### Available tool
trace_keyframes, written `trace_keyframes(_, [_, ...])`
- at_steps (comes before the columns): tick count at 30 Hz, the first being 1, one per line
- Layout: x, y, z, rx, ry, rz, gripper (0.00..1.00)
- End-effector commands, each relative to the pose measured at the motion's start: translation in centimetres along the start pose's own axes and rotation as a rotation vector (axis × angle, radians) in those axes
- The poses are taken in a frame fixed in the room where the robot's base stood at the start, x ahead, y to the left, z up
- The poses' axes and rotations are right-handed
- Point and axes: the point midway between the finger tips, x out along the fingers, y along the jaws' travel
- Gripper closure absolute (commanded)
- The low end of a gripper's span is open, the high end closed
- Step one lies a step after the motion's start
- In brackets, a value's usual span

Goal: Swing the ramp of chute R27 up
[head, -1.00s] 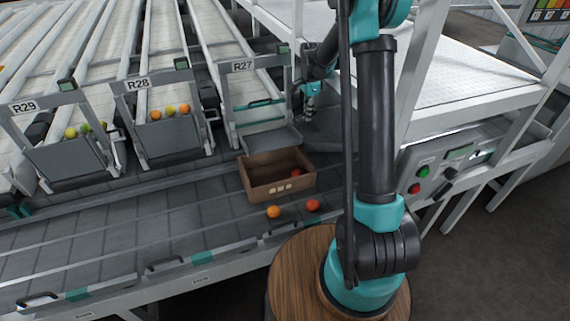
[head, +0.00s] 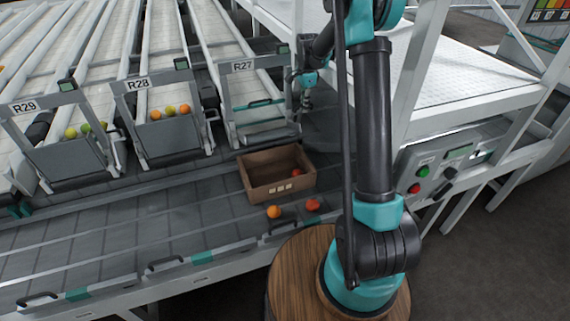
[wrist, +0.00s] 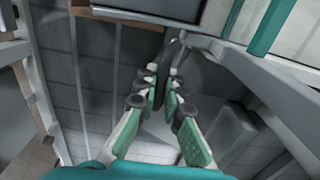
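Chute R27 (head: 243,66) stands right of R28, its sign on the frame's top bar. Its ramp (head: 265,136) is at the chute's lower mouth, behind the cardboard box, and looks steeper than lying flat. Its exact angle is hard to make out. My gripper (head: 306,104) is at the right side post of R27, beside the ramp, pointing down. In the wrist view my gripper's green-padded fingers (wrist: 162,92) come close together at a dark curved bar (wrist: 173,62). Whether they clamp it is not clear.
A brown box (head: 251,180) with a red tomato inside stands on the belt below R27. An orange tomato (head: 274,212) and a red tomato (head: 313,205) lie in front. Chutes R28 (head: 138,83) and R29 (head: 24,106) have raised ramps holding fruit. A control panel (head: 452,160) is right.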

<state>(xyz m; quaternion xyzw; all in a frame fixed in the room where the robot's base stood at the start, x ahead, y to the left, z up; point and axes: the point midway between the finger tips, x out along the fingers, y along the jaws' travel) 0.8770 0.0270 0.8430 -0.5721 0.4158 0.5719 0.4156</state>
Motion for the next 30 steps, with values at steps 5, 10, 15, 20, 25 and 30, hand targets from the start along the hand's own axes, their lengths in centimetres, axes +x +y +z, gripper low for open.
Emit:
trace_keyframes(5, [-0.3,-1.4,0.1,-0.001,0.000,-0.004,0.97])
trace_keyframes(10, [-0.5,-1.8,0.1,-0.001,0.000,-0.003,0.97])
trace_keyframes(15, [-0.5,-1.8,0.1,-0.001,-0.001,-0.003,0.97])
trace_keyframes(20, [-0.5,-2.0,0.1,-0.001,-0.001,-0.002,0.97])
trace_keyframes(25, [-0.6,-3.0,0.1,-0.001,-0.001,-0.002,0.97])
trace_keyframes(30, [-0.7,-4.2,0.1,-0.001,-0.001,-0.002,0.97])
